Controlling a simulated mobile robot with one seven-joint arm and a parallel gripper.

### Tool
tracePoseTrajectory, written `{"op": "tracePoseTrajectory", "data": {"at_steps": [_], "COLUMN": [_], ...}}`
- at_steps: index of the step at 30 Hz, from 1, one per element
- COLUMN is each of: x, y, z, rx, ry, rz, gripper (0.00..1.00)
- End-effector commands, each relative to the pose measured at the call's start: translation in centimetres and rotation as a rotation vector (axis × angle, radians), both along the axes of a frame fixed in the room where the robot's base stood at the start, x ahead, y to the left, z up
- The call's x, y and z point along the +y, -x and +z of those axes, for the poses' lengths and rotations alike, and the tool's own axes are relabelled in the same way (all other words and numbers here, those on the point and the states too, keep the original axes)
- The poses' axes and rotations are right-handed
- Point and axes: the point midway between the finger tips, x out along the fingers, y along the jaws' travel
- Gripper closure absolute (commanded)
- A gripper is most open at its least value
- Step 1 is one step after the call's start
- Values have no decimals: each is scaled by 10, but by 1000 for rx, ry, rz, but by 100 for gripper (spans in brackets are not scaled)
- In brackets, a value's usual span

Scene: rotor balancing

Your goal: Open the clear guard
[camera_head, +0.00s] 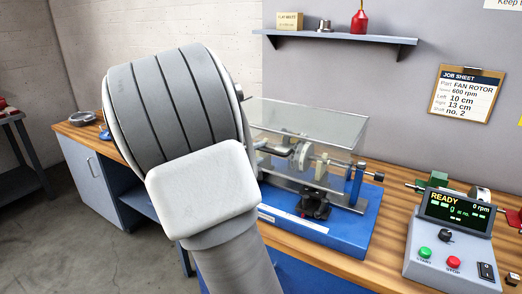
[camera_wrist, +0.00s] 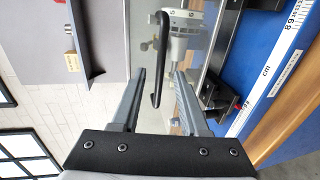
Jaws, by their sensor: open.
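The clear guard (camera_head: 310,122) is a transparent cover over the balancing machine on the blue base (camera_head: 345,232); it looks closed. Its black bar handle (camera_wrist: 164,45) shows in the wrist view, with the clear panel and a pale rotor (camera_wrist: 186,30) behind it. My gripper (camera_wrist: 158,76) is open, its two grey fingers on either side of the handle's lower end in that picture. I cannot tell whether either finger touches the handle. In the head view my arm covers the left part of the machine and most of my gripper.
A control box (camera_head: 450,255) reading READY and 0 rpm stands at the right of the wooden bench (camera_head: 395,225). A wall shelf (camera_head: 335,37) with small items hangs above the guard. A job sheet (camera_head: 467,95) is on the wall. A ruler scale (camera_wrist: 272,88) runs along the blue base.

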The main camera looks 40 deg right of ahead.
Motion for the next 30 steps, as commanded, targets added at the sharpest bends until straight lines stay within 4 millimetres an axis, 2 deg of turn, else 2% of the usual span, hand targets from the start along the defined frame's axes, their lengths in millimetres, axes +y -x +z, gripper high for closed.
{"op": "tracePoseTrajectory", "data": {"at_steps": [3, 9, 20, 27, 30], "x": [-21, -39, -43, -43, -43], "y": [-7, -16, -18, -18, -18], "z": [-5, -9, -10, -10, -10], "rx": [3, 1, 0, 0, 0], "ry": [1, 0, -1, -1, -1], "rz": [-4, -1, 1, 1, 1], "gripper": [56, 56, 56, 99, 100]}}
